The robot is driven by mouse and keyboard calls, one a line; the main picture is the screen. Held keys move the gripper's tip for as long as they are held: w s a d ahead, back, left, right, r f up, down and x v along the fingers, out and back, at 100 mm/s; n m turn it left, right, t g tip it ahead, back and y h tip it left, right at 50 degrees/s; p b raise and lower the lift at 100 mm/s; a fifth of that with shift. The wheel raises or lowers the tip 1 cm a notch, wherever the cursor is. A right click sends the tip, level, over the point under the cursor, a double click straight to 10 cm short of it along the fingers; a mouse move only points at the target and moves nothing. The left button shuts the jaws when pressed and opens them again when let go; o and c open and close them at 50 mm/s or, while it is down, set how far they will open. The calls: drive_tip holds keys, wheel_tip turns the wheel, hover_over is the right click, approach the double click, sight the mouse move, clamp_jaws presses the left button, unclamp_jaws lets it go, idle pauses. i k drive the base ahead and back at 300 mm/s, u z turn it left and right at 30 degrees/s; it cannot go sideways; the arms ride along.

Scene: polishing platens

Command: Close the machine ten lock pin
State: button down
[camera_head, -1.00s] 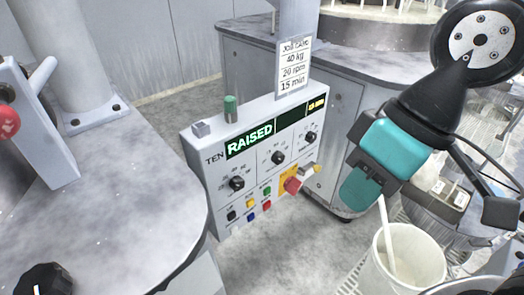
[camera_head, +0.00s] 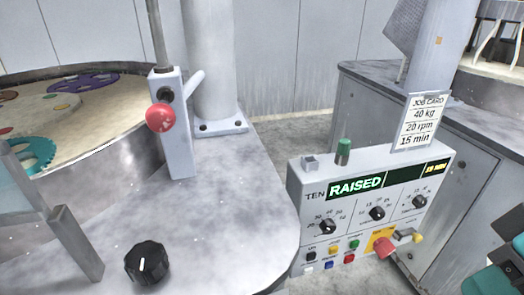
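The machine ten control box (camera_head: 293,200) stands right of centre, its display (camera_head: 357,185) reading "TEN RAISED". Left of it, on the grey machine top, is an upright grey post (camera_head: 178,140). A red ball knob (camera_head: 160,117) sticks out from the post towards me, with a dark round part above it. A pale lever (camera_head: 195,84) slants up from the post's right side. I cannot tell which of these is the lock pin. Teal and dark parts of my arm show at the lower right edge. My gripper's fingers are not in view.
A black dial (camera_head: 147,263) sits on the machine top (camera_head: 230,215). A round platen table with coloured carriers lies at the far left. A thick grey column (camera_head: 210,65) stands behind the post. The job card (camera_head: 421,121) rises behind the control box.

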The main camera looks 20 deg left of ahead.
sight(159, 117)
drive_tip(key=z, duration=0.45)
drive_tip(key=k, duration=0.95)
drive_tip(key=u, duration=0.85)
drive_tip(key=i, duration=0.85)
drive_tip(key=u, duration=0.75)
